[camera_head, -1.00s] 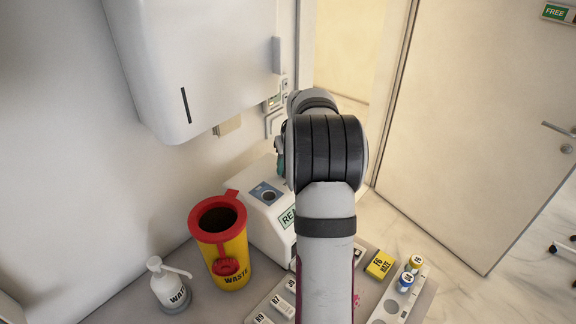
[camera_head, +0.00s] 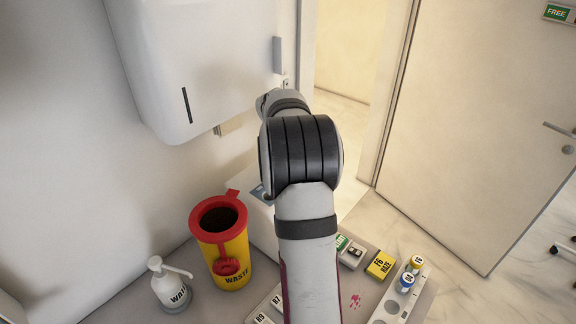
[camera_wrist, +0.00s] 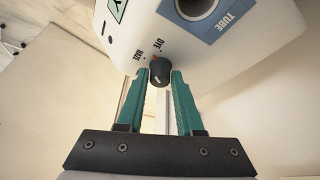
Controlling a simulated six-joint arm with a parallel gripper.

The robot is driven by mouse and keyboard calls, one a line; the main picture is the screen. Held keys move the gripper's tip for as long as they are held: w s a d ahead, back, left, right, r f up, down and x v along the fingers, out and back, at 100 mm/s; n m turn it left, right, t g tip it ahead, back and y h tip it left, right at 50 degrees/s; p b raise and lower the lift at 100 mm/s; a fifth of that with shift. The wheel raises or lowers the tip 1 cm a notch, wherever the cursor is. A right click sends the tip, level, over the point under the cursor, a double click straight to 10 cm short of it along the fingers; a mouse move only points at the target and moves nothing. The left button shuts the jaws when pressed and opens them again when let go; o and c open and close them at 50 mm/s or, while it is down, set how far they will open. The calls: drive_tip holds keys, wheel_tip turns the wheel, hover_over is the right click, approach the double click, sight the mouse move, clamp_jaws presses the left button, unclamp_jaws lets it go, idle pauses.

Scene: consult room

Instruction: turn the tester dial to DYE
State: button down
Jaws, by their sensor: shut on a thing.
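The tester (camera_wrist: 240,50) is a white unit with a blue TUBE panel around a round opening; it fills the top of the wrist view. Its dial (camera_wrist: 159,71) is a small dark knob with a red mark on its upper side. The red mark points up, close beneath the DYE label (camera_wrist: 158,46); the HAZE label (camera_wrist: 140,52) is to its left. My gripper (camera_wrist: 160,75) has its teal fingers closed on both sides of the dial. In the head view my arm covers the gripper, the dial and most of the tester (camera_head: 262,226).
A yellow WASTE bin (camera_head: 232,262) with a red rim and a white pump bottle (camera_head: 170,285) stand left of the tester. A yellow box (camera_head: 381,265) and two small vials (camera_head: 411,273) are at the right. A white wall unit (camera_head: 200,70) hangs above.

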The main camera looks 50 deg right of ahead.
drive_tip(key=m+g, duration=0.2)
drive_tip(key=m, duration=0.2)
drive_tip(key=shift+w+a+m, duration=0.1)
drive_tip(key=shift+m, duration=0.3)
drive_tip(key=shift+f, duration=0.1)
idle(0.3)
drive_tip(key=c, duration=0.6)
unclamp_jaws()
drive_tip(key=shift+o, duration=0.2)
drive_tip(key=v, duration=1.6)
drive_tip(key=shift+a+f, duration=0.1)
drive_tip(key=shift+a, duration=0.05)
